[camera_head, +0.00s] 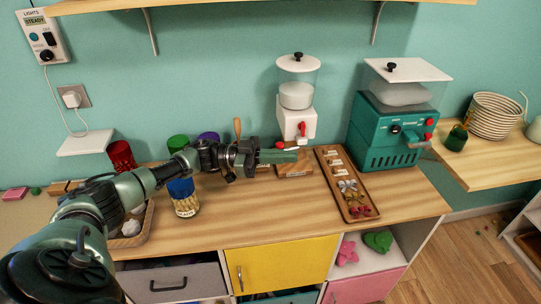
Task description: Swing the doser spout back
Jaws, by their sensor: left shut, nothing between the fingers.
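A white doser (296,118) with a clear hopper of white material and a white lid stands against the wall at the back of the wooden counter. A small red part (302,129), which may be its spout or lever, shows on its front. My left arm comes in from the lower left. My left gripper (292,156) is shut and empty, in front of and just below the doser. Its fingers point right, over a wooden block (296,170), and hide part of the block. I cannot tell whether the fingers touch anything. My right gripper is out of view.
A teal machine (383,137) with a white-lidded hopper stands right of the doser. A wooden tray (335,166) of small pieces lies between them in front. A blue-lidded jar (185,206) stands under my arm. Red, green and purple-lidded containers stand behind it.

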